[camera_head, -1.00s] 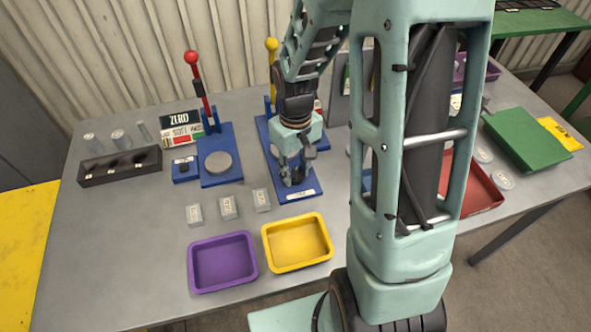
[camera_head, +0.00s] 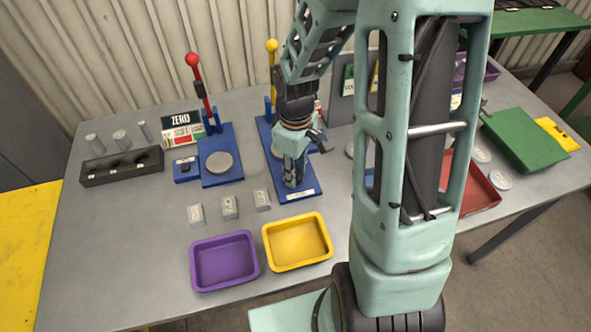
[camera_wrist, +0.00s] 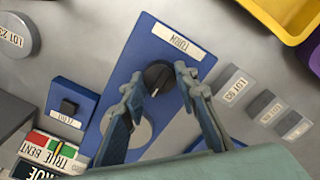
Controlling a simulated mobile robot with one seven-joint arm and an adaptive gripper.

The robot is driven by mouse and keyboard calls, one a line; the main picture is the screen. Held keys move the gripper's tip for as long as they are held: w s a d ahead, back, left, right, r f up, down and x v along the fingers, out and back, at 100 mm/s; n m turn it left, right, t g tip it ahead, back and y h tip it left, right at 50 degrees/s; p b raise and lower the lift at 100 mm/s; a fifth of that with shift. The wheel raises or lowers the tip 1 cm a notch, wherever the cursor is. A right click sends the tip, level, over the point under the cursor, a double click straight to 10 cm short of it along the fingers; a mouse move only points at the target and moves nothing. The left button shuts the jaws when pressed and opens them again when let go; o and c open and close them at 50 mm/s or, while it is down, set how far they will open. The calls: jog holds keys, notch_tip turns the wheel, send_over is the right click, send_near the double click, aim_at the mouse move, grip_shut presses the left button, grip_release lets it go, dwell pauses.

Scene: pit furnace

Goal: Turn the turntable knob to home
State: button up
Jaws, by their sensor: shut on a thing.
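The knob (camera_wrist: 157,76) is a round black dial with a pale pointer mark, on a blue base (camera_wrist: 134,95) by a label that reads TURN. My gripper (camera_wrist: 160,82) is shut on the knob, one finger on each side of it. A pale grey disc (camera_wrist: 130,133) lies on the same base, partly hidden by the fingers. In the head view my gripper (camera_head: 293,181) points down over the front of the blue base (camera_head: 298,194) and hides the knob. I cannot make out a home mark.
A yellow lever (camera_head: 272,60) rises behind the base. A second blue base (camera_head: 222,178) with a red lever (camera_head: 198,82) stands left. Several small labelled blocks (camera_head: 230,207) lie in front, then a purple tray (camera_head: 223,288) and a yellow tray (camera_head: 297,265).

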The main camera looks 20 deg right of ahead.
jog(key=o, duration=1.1)
jog(key=shift+r, duration=0.1)
notch_tip(320, 180, up, 12)
jog(key=shift+f, duration=0.1)
